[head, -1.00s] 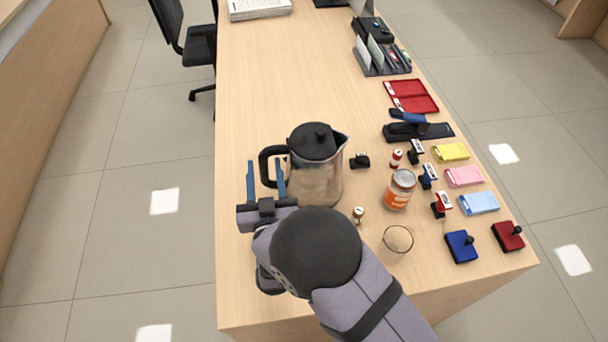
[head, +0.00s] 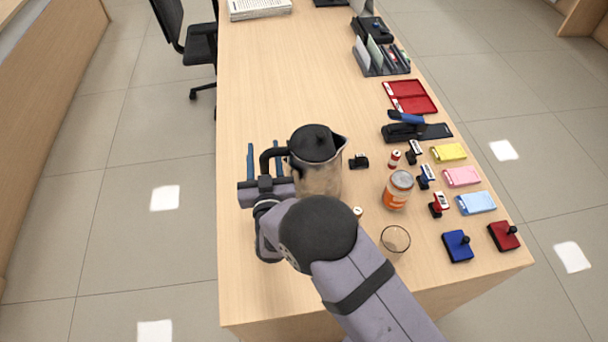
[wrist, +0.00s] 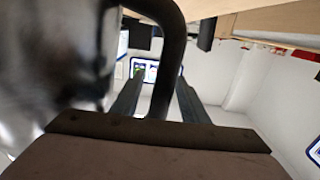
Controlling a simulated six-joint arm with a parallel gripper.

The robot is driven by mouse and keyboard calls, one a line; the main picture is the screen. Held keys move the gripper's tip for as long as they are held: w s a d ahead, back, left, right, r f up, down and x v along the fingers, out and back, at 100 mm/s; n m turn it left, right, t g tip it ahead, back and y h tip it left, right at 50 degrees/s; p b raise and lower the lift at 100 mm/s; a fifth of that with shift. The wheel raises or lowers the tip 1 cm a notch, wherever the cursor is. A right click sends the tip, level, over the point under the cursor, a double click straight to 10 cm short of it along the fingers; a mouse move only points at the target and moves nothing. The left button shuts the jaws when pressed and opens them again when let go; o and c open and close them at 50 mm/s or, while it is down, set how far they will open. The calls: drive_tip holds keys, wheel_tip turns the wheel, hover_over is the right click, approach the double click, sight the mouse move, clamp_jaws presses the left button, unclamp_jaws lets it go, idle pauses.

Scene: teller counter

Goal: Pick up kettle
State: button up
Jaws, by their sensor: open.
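The kettle (head: 318,178) stands upright on the counter, a metal body with a black lid and a black handle (head: 268,158) on its left side. My gripper (head: 264,160) is at the handle side, its blue fingers open and pointing to the far end of the counter. In the wrist view the black handle (wrist: 171,60) runs down between the two open fingers (wrist: 158,100), and the blurred metal body fills the left. I cannot tell whether a finger touches the handle. My arm hides the kettle's lower front.
Right of the kettle are a jar (head: 398,190), a glass (head: 395,240), a small black stamp (head: 359,161) and several other stamps. Sticky-note pads (head: 462,177), a stapler (head: 412,130) and a red tray (head: 410,97) line the right edge.

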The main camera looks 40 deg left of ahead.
clamp_jaws()
idle(1.3)
drive_tip(key=shift+w+a+r, duration=0.1)
drive_tip(key=shift+r, duration=0.15)
